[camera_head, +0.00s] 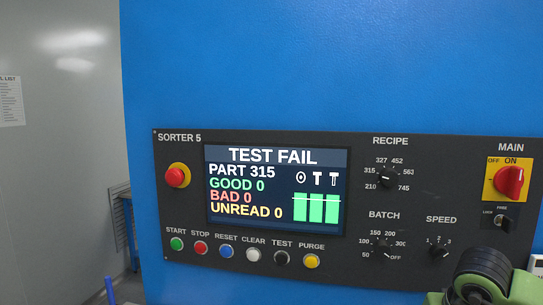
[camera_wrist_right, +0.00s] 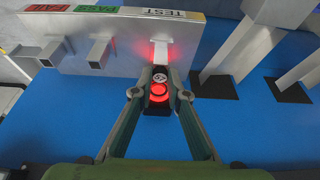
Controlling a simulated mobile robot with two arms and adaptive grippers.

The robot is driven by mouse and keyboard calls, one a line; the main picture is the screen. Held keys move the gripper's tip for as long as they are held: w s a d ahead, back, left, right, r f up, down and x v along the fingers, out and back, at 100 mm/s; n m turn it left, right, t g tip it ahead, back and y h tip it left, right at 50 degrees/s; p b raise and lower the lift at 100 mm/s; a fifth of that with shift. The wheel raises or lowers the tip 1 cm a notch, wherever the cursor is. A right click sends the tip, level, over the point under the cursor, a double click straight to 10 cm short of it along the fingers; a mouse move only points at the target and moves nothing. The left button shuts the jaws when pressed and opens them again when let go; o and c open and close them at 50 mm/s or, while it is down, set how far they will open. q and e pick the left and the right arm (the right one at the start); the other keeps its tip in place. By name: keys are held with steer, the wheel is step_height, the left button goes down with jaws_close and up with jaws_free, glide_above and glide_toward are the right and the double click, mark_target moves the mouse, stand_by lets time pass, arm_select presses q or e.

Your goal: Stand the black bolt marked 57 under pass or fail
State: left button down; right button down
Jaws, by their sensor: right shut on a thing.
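A pale round mark shows just above that face. The green PASS label (camera_wrist_right: 97,9) and red FAIL label (camera_wrist_right: 48,8) are to the left, each with a square tube below. My left gripper is in neither view.
The head view shows the sorter panel (camera_head: 365,260). Its screen (camera_head: 275,190) reads TEST FAIL, PART 315, GOOD 0, BAD 0, UNREAD 0. Grey posts on black plates stand right of the gripper in the wrist view (camera_wrist_right: 216,87). The blue surface (camera_wrist_right: 70,110) is clear at left.

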steer(key=shift+r+p, duration=1.65)
steer(key=shift+r, duration=0.9)
